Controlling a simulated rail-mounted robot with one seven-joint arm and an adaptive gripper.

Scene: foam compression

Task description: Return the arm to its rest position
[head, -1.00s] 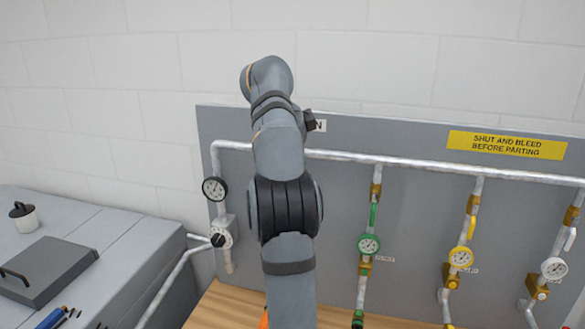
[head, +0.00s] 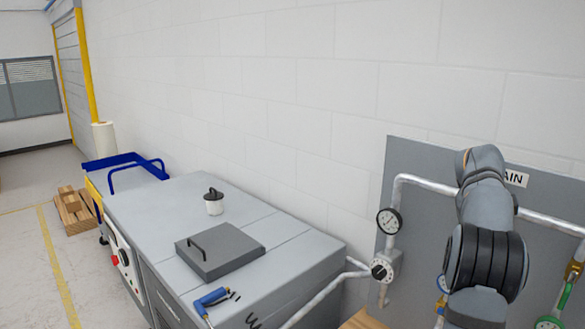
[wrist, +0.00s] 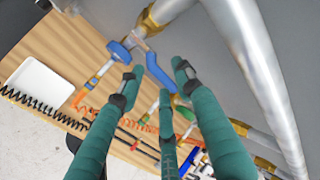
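My gripper (wrist: 156,80) shows in the wrist view with teal fingers and dark tips. The fingertips stand apart and hold nothing that I can see. They point over the bench and pipes, close in the picture to a blue valve handle (wrist: 157,68); I cannot tell whether they touch it. In the head view my grey arm (head: 487,215) rises at the right, bent at the top, in front of the grey pipe panel. My gripper is hidden in that view.
A grey wall panel (head: 408,165) carries silver pipes, gauges and valves close to my arm. The wooden bench (wrist: 85,45) holds a white tray (wrist: 35,88) and coiled hoses. A grey cabinet (head: 150,215) with a flat handled lid (head: 222,253) stands left.

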